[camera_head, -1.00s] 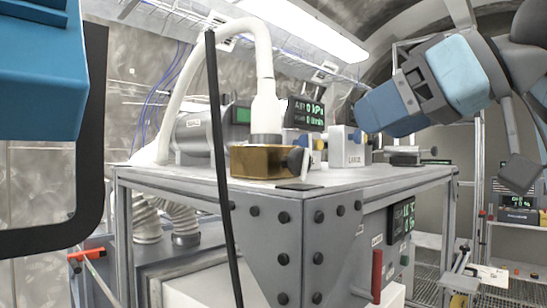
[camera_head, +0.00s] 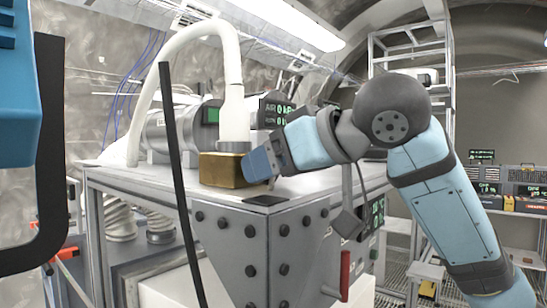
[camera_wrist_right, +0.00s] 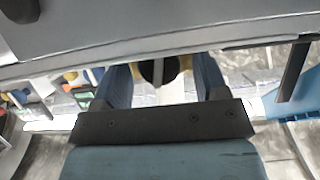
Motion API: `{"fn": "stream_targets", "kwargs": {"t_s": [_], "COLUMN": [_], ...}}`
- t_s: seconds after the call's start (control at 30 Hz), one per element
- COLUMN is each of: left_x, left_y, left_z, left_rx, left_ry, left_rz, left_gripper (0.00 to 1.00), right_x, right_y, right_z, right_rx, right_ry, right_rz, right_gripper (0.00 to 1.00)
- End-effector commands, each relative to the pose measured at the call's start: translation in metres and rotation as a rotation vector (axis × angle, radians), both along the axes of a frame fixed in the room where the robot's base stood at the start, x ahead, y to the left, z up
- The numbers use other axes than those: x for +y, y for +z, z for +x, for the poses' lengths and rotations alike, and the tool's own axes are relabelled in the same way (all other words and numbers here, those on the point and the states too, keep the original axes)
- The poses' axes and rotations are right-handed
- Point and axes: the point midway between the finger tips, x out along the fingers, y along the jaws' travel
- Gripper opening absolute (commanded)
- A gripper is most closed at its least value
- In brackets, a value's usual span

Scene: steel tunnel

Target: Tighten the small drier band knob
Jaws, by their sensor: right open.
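The brass drier band block (camera_head: 222,170) sits on the grey cabinet top, under the white vertical pipe. My right gripper (camera_head: 258,166) reaches in from the right, with its blue fingers at the block's right side. In the right wrist view, the small round black knob (camera_wrist_right: 158,71) sits between the two spread blue fingers, with brass showing beside it. Gaps show between the knob and both fingers, so the right gripper (camera_wrist_right: 160,80) is open around it and not clamped. In the head view the fingers hide the knob. My left gripper is not in view.
The white hose (camera_head: 180,40) arches over the cabinet top (camera_head: 300,188) and comes down to the block. A display (camera_head: 275,112) stands behind. A dark flat piece (camera_head: 264,200) lies at the cabinet's front corner. A red lever (camera_head: 345,275) is on the front.

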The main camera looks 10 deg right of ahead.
Motion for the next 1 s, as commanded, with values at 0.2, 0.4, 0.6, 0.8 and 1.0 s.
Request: {"fn": "stream_targets", "kwargs": {"t_s": [0.2, 0.4, 0.6, 0.8, 1.0], "left_x": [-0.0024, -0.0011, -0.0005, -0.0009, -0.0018], "left_y": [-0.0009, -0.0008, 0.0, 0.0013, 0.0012], "left_z": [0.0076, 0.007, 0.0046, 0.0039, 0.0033], "left_rx": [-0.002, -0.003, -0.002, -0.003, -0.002], "left_ry": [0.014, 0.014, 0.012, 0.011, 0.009], "left_rz": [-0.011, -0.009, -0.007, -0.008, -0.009], "left_gripper": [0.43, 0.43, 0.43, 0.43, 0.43], "right_x": [0.003, 0.0028, 0.0027, 0.0022, 0.0021], "right_y": [-0.0021, -0.002, -0.0019, -0.0023, -0.0016], "right_z": [0.0027, 0.0025, 0.0024, 0.0033, 0.0031], "right_rx": [0.0, 0.0, 0.0, 0.075, 0.088], "right_ry": [0.001, 0.001, 0.001, 0.002, 0.001], "right_rz": [0.0, 0.0, 0.0, 0.076, 0.089], "right_gripper": [0.67, 0.51, 0.17, 0.18, 0.18]}}
